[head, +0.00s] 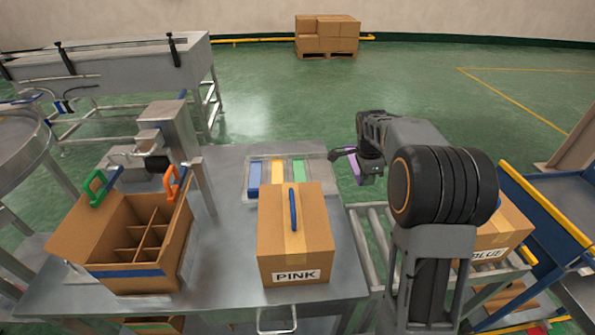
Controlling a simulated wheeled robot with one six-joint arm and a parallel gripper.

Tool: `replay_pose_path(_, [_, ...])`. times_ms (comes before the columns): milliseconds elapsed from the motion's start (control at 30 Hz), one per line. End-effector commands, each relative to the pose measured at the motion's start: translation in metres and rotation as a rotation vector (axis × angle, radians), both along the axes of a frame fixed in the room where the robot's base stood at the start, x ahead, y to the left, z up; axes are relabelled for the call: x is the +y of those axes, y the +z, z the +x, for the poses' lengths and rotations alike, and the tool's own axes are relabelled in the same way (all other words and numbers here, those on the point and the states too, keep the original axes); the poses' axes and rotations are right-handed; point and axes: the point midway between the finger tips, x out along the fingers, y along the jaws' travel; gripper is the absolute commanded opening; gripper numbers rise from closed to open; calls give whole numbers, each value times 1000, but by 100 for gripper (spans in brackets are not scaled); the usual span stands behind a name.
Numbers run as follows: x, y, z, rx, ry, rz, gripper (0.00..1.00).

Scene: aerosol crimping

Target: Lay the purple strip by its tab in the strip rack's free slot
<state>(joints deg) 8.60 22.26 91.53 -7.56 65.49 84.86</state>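The purple strip (357,167) is up at my gripper (346,154), close to the right edge of the table. It hangs roughly upright, partly hidden by my wrist, and appears held between the fingers. The grip on its tab is too small to make out. The strip rack (251,197) is a pale tray on the table, left of my gripper. It holds a blue strip (255,173), a yellow strip (278,171) and a green strip (298,171). The slot at its right end looks free. The PINK box hides the rack's near part.
A closed PINK box (295,240) with a blue handle stands just in front of the rack. An open divided carton (140,245) stands at the left near a metal post (203,185). A roller conveyor (372,235) with a BLUE box (503,228) lies right of the table.

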Motion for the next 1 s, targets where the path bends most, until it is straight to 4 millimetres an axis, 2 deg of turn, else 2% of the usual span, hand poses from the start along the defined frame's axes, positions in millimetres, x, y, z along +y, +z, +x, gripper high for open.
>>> replay_pose_path(167, [23,-14,25,3,7,0,0])
replay_pose_path(400, [66,-43,69,4,10,0,0])
replay_pose_path(500, [75,-62,78,5,8,0,0])
replay_pose_path(700, [87,-85,93,2,8,0,0])
replay_pose_path(1000, [93,-96,100,1,7,0,0])
